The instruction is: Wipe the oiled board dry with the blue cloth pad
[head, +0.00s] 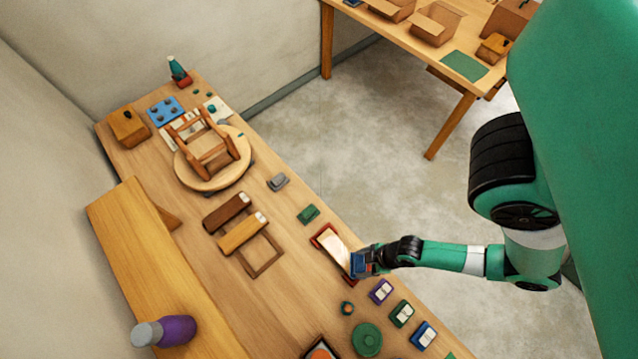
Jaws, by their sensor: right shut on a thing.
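My right gripper (366,261) is shut on the blue cloth pad (357,264), which is largely covered by the dark fingers. The pad is at the lower right end of a red-brown framed piece with a pale, shiny face (333,246); I cannot tell whether they touch. This may be the oiled board, but the picture does not settle it. A dark brown board (226,212) and a lighter brown board (241,234), each with a pale end, lie further left on the workbench (290,290). My left gripper is not in view.
A wooden stool frame (206,146) stands on a round turntable (187,174) at the back. A green block (308,214) and grey block (278,182) lie near the right edge. Small coloured boxes (402,314) and a green disc (367,339) are nearer.

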